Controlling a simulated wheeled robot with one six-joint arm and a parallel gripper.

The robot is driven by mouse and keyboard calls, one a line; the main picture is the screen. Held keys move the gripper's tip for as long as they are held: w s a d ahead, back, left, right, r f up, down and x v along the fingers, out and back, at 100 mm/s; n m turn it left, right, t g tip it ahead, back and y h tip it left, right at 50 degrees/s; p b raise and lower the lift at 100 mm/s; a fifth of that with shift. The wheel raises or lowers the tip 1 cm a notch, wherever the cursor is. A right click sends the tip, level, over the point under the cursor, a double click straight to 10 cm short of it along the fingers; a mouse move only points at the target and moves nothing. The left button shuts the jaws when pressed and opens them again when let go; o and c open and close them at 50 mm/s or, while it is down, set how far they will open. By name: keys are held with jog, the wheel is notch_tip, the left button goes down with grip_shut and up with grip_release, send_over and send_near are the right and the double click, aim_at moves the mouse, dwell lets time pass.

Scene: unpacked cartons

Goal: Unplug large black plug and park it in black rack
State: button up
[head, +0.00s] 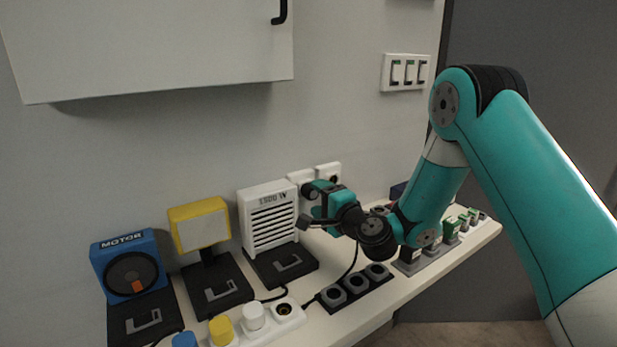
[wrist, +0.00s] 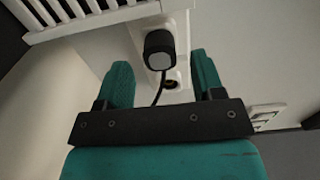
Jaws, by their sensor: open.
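A large black plug (wrist: 159,48) with a light grey end face sits in a white wall socket plate (wrist: 180,28) in the wrist view. Its black cable hangs down from it. My gripper (wrist: 161,63) is open, with one teal finger on each side of the plug and clear gaps to both. In the head view my gripper (head: 313,201) is at the wall, just below and in front of the sockets (head: 328,172), and hides most of the plug there.
The white heater (head: 268,215) stands left of my gripper, then a yellow lamp (head: 201,228) and a blue motor (head: 127,267). A white power strip (head: 287,312) with coloured plugs is at the front. A grey rack (head: 411,266) with green-topped items is at the right.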

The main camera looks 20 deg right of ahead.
aim_at(314, 195)
jog(key=p+x, duration=0.2)
jog(key=shift+w+a+r+p, duration=0.1)
jog(key=shift+w+r+p, duration=0.15)
jog(key=shift+p, duration=0.15)
jog(key=shift+w+a+f+p, duration=0.1)
jog(key=shift+w+f+p, duration=0.15)
jog(key=shift+w+p, duration=0.15)
dwell(0.9)
grip_shut()
jog(key=shift+b, duration=0.3)
jog(key=shift+s+f, duration=0.1)
jog(key=shift+s, duration=0.05)
jog(key=shift+s+b, duration=0.35)
jog(key=shift+b, duration=0.35)
jog(key=shift+s+d+b, duration=0.4)
jog(key=shift+s+b, duration=0.25)
jog(key=shift+b, duration=0.35)
